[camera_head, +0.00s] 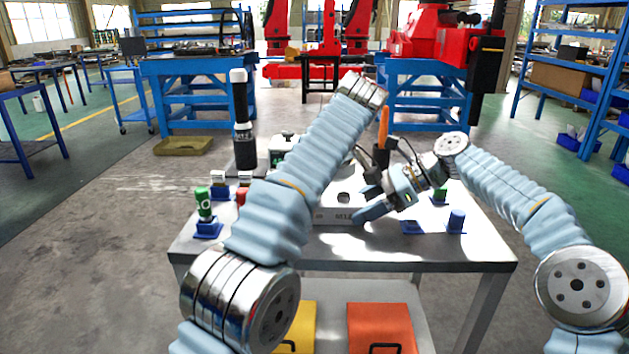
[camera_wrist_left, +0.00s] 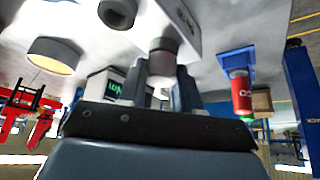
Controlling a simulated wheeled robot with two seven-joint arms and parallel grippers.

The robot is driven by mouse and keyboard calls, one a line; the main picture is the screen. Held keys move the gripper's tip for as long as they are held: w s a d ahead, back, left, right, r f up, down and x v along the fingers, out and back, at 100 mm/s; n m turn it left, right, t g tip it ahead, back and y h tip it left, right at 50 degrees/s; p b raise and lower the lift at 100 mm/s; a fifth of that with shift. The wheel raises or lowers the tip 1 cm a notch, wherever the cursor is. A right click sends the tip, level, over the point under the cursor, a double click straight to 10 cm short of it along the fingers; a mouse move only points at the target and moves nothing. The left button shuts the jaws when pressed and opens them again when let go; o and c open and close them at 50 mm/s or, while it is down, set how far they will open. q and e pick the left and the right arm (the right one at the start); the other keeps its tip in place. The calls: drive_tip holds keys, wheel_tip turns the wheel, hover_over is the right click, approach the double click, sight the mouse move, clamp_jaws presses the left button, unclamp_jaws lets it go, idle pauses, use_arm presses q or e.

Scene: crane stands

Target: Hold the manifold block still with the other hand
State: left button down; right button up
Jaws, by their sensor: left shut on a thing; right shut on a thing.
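The manifold block (camera_head: 333,215) is a pale grey block with round holes and dark lettering, on the table behind my left forearm. It also shows at the top of the left wrist view (camera_wrist_left: 188,30). My right gripper (camera_head: 366,203) is at the block's right end, its blue-grey fingers shut on it. My left gripper (camera_wrist_left: 161,88) is shut on a grey cylindrical fitting (camera_wrist_left: 162,60) at the block. I cannot tell how far the fitting sits in a hole. In the head view my left arm hides the left gripper and part of the block.
A green cylinder (camera_head: 204,208) and a red one (camera_head: 241,197) stand at the table's left. A blue cylinder (camera_head: 456,220) and an empty-looking blue holder (camera_head: 411,227) are at the right. A tall black-and-white post (camera_head: 243,130) rises behind. The table's front strip is clear.

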use_arm(q)
drive_tip(key=shift+f, duration=0.1)
drive_tip(key=c, duration=0.7)
unclamp_jaws()
drive_tip(key=shift+c, duration=0.8)
